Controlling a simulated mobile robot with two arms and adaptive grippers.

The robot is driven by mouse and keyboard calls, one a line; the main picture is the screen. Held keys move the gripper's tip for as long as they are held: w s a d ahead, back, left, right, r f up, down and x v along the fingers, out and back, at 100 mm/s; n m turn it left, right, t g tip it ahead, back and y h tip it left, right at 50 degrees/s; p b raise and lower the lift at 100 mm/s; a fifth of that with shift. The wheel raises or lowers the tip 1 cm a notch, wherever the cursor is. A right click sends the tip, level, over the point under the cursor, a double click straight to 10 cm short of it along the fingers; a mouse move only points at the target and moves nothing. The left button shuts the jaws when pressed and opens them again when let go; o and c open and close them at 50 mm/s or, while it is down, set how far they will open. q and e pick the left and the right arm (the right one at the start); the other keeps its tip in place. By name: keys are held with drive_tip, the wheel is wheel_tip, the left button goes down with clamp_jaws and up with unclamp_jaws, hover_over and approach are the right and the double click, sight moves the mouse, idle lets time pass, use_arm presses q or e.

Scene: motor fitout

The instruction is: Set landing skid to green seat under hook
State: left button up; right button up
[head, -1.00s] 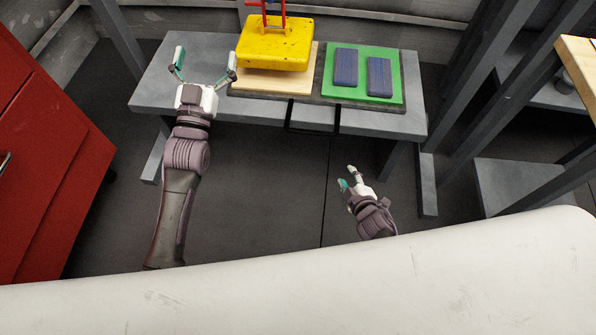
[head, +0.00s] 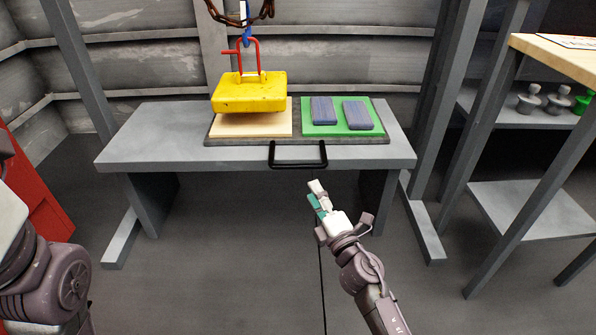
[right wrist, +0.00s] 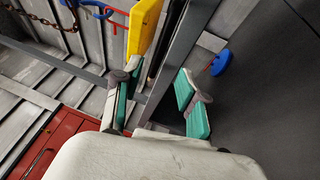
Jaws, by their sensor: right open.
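A dark flat skid (head: 212,136) with a black handle (head: 298,166) at its front lies on the grey bench. It bears a pale wooden seat (head: 275,130) on the left and a green seat (head: 337,128) with two blue pads (head: 322,110) on the right. A yellow block (head: 248,93) with a red bail is over the wooden seat, below a blue hook (head: 246,36); I cannot tell whether it touches the wood. My right gripper (head: 316,195) is open and empty, in front of and below the handle. It also shows in the right wrist view (right wrist: 155,100). My left gripper is out of view.
The grey bench (head: 120,155) has bare top at both ends. Grey posts (head: 440,130) and a wooden-topped shelf unit (head: 560,50) stand at the right. A red cabinet (head: 40,200) is at the left. The floor before the bench is clear.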

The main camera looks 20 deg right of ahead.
sight(299, 166)
drive_tip(key=b+x, duration=0.1)
drive_tip(key=x, duration=0.9)
drive_tip(key=shift+w, duration=0.15)
clamp_jaws()
